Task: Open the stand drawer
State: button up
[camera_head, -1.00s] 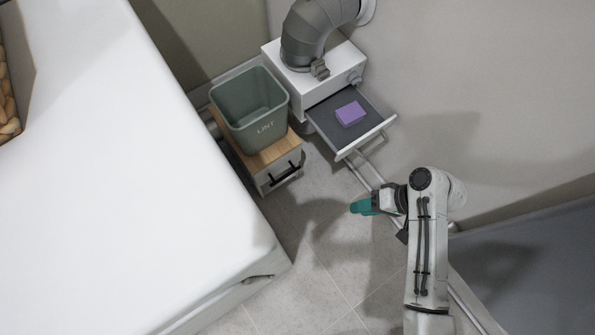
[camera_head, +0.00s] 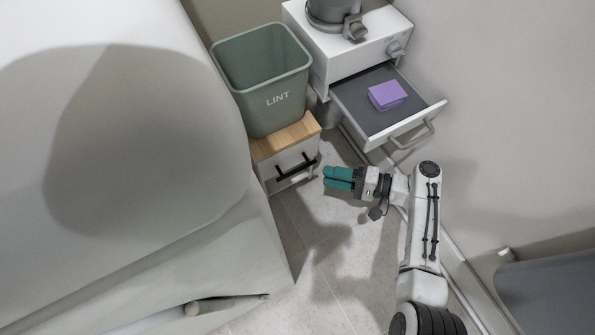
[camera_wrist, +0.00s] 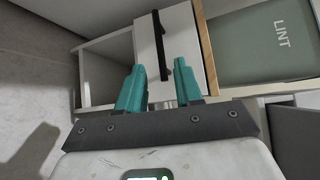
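The small stand has a wooden top (camera_head: 272,146) and a pale drawer front (camera_head: 277,169) with a black bar handle (camera_head: 296,167). The drawer looks shut. The stand is at the left of the scene's centre in the head view. My gripper (camera_head: 326,178) has teal fingers and is open and empty, just right of the handle. In the wrist view, the handle (camera_wrist: 159,40) stands in front of the drawer front (camera_wrist: 182,45). There my gripper (camera_wrist: 160,66) has its two fingers apart, with the lower end of the handle between them; contact cannot be told.
A green LINT bin (camera_head: 262,82) stands on the stand. Right of it, a white cabinet (camera_head: 350,50) has its drawer (camera_head: 362,125) open, with a purple block (camera_head: 387,95) inside. A large white surface (camera_head: 110,120) fills the left. Some floor (camera_head: 310,260) is clear.

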aim_at(300, 170)
jog(key=shift+b+x, duration=1.55)
jog(key=shift+x, duration=3.4)
jog(key=c, duration=0.6)
grip_shut()
